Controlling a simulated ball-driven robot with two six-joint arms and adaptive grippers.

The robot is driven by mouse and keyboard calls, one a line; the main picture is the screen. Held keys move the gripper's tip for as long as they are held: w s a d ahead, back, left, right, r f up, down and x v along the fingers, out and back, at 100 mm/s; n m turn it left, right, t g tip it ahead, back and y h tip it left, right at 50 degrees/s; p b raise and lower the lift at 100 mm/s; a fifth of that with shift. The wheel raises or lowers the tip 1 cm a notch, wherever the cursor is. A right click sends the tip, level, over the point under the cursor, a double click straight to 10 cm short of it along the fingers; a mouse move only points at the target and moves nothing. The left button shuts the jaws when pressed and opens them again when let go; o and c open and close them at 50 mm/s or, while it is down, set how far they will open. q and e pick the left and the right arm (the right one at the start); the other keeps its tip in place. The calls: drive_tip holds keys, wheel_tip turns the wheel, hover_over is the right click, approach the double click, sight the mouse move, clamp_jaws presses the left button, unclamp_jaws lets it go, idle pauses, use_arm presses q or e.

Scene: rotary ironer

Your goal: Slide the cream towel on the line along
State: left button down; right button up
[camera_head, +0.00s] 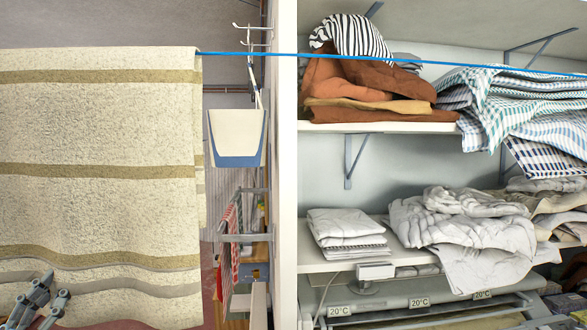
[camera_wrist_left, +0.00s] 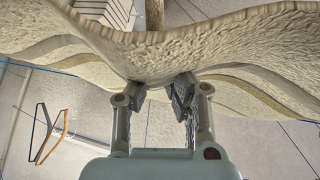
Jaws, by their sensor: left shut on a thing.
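The cream towel (camera_head: 95,130) with tan stripes hangs over the blue line (camera_head: 400,62) at the left of the head view. Its right edge is near the wall post, and its lower hem waves. My left gripper (camera_head: 54,290) is at the towel's lower left part, shut on it. In the left wrist view the towel (camera_wrist_left: 220,45) spans the top, and my left gripper (camera_wrist_left: 160,90) pinches its hem between the fingers. The pinched fold is partly hidden by the fingers. My right gripper is not in view.
The line runs bare to the right, past a white wall edge (camera_head: 285,150) and shelves of folded cloths (camera_head: 370,90). A white and blue bin (camera_head: 237,137) hangs just right of the towel. Hangers (camera_wrist_left: 50,135) show in the left wrist view.

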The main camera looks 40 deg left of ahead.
use_arm(q)
drive_tip(key=c, duration=1.3)
unclamp_jaws()
drive_tip(key=shift+s+a+f, duration=0.1)
drive_tip(key=shift+v, duration=3)
drive_tip(key=shift+b, duration=0.3)
